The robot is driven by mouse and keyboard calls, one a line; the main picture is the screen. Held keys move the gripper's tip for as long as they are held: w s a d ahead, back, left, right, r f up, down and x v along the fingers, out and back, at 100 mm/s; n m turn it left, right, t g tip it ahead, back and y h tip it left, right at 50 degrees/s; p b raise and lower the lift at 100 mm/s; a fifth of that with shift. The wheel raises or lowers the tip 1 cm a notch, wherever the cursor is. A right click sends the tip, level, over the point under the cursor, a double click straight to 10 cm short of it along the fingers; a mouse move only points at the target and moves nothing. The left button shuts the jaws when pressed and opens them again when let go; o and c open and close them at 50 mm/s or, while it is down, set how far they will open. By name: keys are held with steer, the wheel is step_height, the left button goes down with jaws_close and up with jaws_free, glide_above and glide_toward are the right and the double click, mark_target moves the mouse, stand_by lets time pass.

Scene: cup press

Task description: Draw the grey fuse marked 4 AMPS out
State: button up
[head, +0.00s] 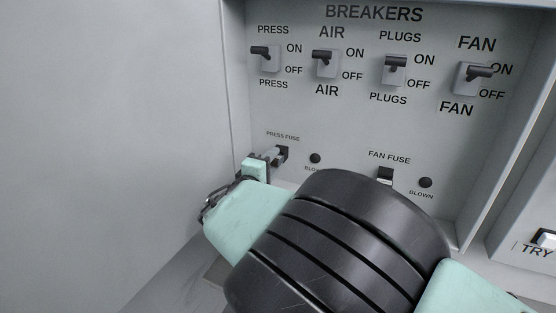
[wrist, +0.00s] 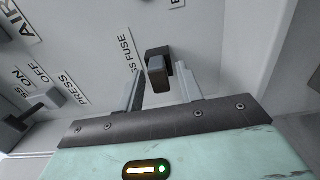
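A grey fuse (head: 273,156) sits in the dark socket under the PRESS FUSE label, at the lower left of the breaker panel. In the wrist view the fuse (wrist: 157,70) sticks out of its socket toward me. No 4 AMPS marking can be read on it. My gripper (wrist: 159,76) is open, with one finger on each side of the fuse and a visible gap at both sides. In the head view my gripper (head: 267,163) is right at the fuse, and my arm hides part of the lower panel.
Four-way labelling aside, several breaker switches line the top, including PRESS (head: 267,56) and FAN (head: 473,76). A FAN FUSE holder (head: 385,175) is to the right. Blown lamps (head: 315,158) sit beside the fuses. The panel's raised left edge (head: 236,100) is close to my gripper.

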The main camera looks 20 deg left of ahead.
jaws_close()
steer(key=shift+s+a+b, duration=0.1)
steer(key=shift+s+b, duration=0.25)
steer(key=shift+s, duration=0.45)
stand_by(0.4)
steer(key=shift+s+a+b, duration=0.1)
steer(key=shift+s+b, duration=0.35)
steer(key=shift+s, duration=1.25)
